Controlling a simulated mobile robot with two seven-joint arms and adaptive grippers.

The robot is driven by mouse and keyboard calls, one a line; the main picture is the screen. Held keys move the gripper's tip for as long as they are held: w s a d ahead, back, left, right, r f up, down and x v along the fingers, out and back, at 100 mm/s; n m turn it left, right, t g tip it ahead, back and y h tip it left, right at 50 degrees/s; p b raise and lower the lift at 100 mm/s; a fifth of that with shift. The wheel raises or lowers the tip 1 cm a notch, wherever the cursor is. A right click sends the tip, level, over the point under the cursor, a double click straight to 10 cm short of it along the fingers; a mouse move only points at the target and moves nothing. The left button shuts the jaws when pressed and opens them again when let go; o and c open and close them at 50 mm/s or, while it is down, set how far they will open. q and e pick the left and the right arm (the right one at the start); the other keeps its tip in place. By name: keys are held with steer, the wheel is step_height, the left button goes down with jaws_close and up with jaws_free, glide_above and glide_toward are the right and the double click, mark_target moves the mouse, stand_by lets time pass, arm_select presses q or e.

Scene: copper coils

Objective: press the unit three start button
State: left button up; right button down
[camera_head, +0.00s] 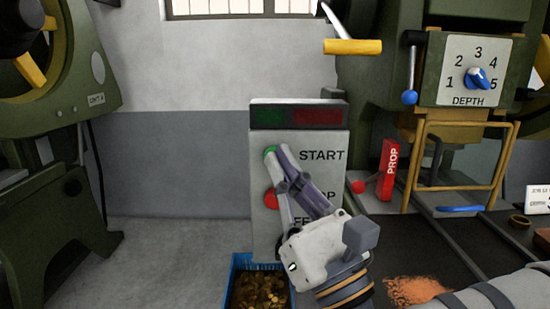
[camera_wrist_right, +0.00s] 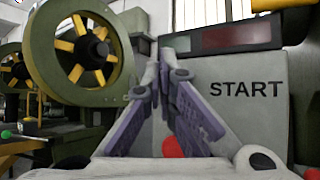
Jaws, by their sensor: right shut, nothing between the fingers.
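The green start button (camera_head: 270,151) is on a grey control box (camera_head: 325,135), beside the word START. A red button (camera_head: 271,198) sits below it, and it also shows between the fingers in the right wrist view (camera_wrist_right: 172,147). My right gripper (camera_head: 273,150) is shut and empty, with its fingertips at the green button in the head view. Whether they touch it I cannot tell. In the right wrist view the fingertips (camera_wrist_right: 158,60) hide the green button. The panel's lettering below is partly covered by my gripper. My left gripper is not in view.
A depth dial (camera_head: 478,78) with a blue knob is on the green press at right. A red PROP block (camera_head: 388,170) stands before it. A blue crate (camera_head: 233,283) of copper-coloured pieces is below the box. Orange shavings (camera_head: 415,290) lie on the dark bench.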

steer(key=s, duration=0.5)
stand_by(0.3)
stand_by(0.4)
